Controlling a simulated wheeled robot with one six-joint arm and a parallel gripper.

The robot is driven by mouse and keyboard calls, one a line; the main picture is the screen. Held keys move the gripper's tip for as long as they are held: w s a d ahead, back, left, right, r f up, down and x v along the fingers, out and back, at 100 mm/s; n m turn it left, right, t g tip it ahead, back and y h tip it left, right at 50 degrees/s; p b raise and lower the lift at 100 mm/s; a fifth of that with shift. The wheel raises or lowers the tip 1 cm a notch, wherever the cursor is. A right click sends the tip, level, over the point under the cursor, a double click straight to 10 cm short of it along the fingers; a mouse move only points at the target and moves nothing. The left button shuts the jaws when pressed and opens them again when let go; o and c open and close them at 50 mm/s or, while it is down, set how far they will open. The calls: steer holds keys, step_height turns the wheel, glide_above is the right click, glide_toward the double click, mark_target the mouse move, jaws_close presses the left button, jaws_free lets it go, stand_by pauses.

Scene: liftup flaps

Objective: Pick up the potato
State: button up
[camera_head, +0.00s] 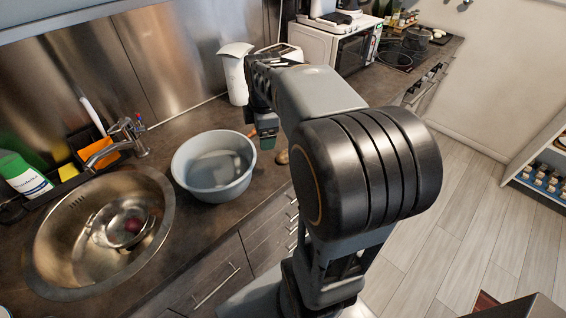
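A small brown rounded thing (283,157), likely the potato, lies on the counter near its front edge, right of the grey-blue basin. It is partly hidden by my arm. My gripper (267,138) points down over the counter between the basin and the brown thing. It appears just above and left of the brown thing. My arm covers much of the gripper, so I cannot tell whether its fingers are apart or touch anything.
The grey-blue basin (214,166) stands close left of my gripper. A round sink (60,245) holds a metal colander with a dark red thing in it. A white kettle (236,72) and a white microwave (325,45) stand behind. Drawers lie below the counter edge.

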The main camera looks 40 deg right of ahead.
steer(key=w+d+f+n+g+b, duration=0.1)
steer(key=w+d+f+n, duration=0.15)
steer(key=d+n, duration=0.2)
steer(key=w+d+f+n+b, duration=0.1)
steer(key=d+f+n, duration=0.2)
steer(key=d+n, duration=0.15)
glide_above(284, 154)
steer(key=shift+m+y, duration=0.3)
step_height(284, 154, down, 8)
steer(key=shift+s+a+r, duration=0.1)
steer(key=shift+a+r, duration=0.05)
steer(key=shift+d+f, duration=0.2)
steer(key=shift+f, duration=2.75)
steer(key=c, duration=1.1)
